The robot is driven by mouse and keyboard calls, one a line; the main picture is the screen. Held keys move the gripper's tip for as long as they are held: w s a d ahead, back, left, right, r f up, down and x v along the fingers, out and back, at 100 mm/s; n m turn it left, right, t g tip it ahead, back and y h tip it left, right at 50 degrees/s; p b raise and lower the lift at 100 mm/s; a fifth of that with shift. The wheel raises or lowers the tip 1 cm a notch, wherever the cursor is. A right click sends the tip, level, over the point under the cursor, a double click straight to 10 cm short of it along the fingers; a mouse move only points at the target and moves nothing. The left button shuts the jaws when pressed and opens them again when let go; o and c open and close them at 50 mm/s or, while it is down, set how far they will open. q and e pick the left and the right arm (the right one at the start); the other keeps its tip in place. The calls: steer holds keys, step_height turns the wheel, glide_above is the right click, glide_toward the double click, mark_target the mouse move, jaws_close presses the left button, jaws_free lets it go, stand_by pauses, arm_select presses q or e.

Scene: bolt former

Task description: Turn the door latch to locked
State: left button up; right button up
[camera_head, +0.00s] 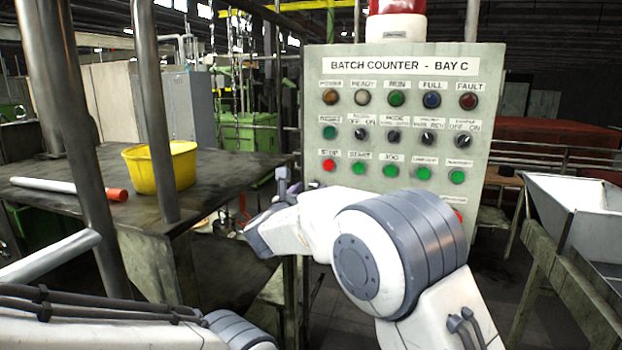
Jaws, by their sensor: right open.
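I cannot make out a door latch in this view. The grey control panel (312,110) labelled "BATCH COUNTER - BAY C" stands upright ahead, with lamps, selector knobs and push buttons in rows. My right arm covers the panel's lower part. My right gripper (264,214) is open, just left of the panel's lower left edge, and touches nothing that I can see. It is partly hidden by its own wrist. My left arm shows at the lower left, but its gripper is out of view.
A dark bench (60,170) at the left bears a yellow bucket (160,168) and a white tube with an orange end (116,194). Metal posts (152,100) rise beside it. A metal hopper (550,200) stands at the right.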

steer(key=shift+x, duration=0.95)
jaws_close()
